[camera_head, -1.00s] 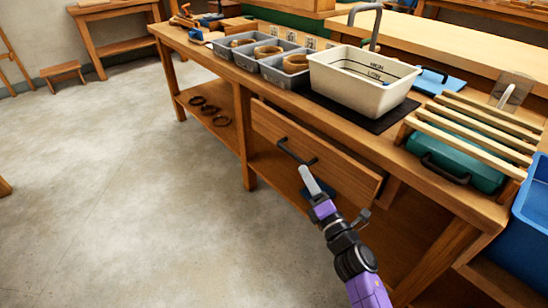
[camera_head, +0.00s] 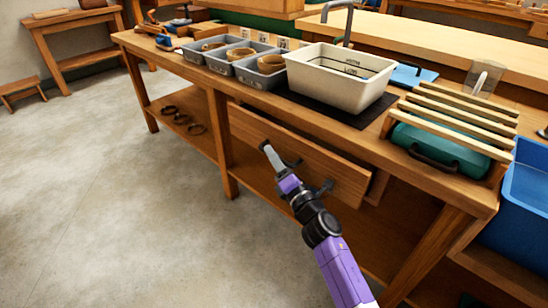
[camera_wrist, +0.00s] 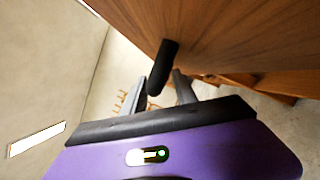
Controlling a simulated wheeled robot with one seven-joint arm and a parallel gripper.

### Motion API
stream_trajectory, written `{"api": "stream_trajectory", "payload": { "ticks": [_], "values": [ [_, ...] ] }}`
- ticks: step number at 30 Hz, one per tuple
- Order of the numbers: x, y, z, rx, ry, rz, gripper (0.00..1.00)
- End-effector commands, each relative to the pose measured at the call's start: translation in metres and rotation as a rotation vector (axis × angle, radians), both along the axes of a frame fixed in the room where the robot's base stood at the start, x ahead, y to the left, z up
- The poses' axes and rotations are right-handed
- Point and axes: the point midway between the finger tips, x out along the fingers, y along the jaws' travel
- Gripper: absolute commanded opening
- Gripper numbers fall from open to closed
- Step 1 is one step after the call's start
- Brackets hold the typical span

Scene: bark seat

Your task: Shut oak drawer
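The oak drawer (camera_head: 325,163) sits under the workbench top, and its front stands out from the bench frame. Its dark bar handle (camera_head: 294,164) is partly hidden by my gripper (camera_head: 267,149), which is at the handle. In the wrist view, the end of the black handle (camera_wrist: 162,70) shows between the two grey fingers of my gripper (camera_wrist: 158,92). The fingers are apart, with a visible gap beside the handle. The wooden drawer front (camera_wrist: 235,35) fills the upper right there.
The workbench (camera_head: 440,180) carries grey bins (camera_head: 255,75), a white tub (camera_head: 335,85) and a green case (camera_head: 440,150) under wooden slats. A blue bin (camera_head: 525,220) stands at the right. Dark rings (camera_head: 180,118) lie on the lower shelf. The floor (camera_head: 100,200) at left is clear.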

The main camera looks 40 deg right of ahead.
Motion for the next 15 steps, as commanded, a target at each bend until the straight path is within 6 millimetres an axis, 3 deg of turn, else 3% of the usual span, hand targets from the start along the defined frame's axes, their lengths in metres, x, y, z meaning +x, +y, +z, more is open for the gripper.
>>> {"api": "stream_trajectory", "payload": {
  "ticks": [8, 13, 15],
  "values": [
    [0.0021, -0.0005, 0.0003, 0.000, 0.001, -0.001, 0.34],
    [0.0020, -0.0004, 0.0003, 0.000, 0.001, -0.001, 0.05],
    [0.0020, -0.0003, 0.0003, 0.000, 0.001, -0.001, 0.00]
  ]
}}
